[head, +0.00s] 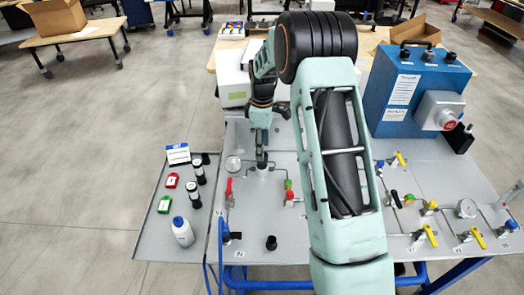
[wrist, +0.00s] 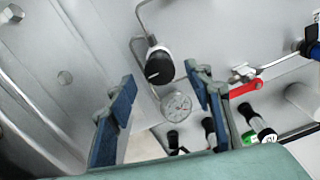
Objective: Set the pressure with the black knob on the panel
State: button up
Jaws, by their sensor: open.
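The black knob (wrist: 159,68) has a white pointer mark and a pale collar. In the wrist view it lies between and beyond the fingertips, above a round pressure gauge (wrist: 177,105). My gripper (wrist: 164,84) is open, with one blue-padded finger on each side and nothing held. In the head view my gripper (head: 262,158) points down at the panel (head: 250,205), just right of the same gauge (head: 233,164). The knob is mostly hidden behind the fingers there, and I cannot tell whether they touch it.
A red-handled valve (head: 229,190) and a red-and-green fitting (head: 289,192) flank the gripper. A blue box (head: 418,95) stands at right. My arm hides the panel's middle.

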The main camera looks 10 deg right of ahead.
jog(key=shift+f, duration=1.4)
jog(key=shift+c, duration=0.4)
jog(key=c, duration=1.1)
jog(key=shift+m, duration=0.3)
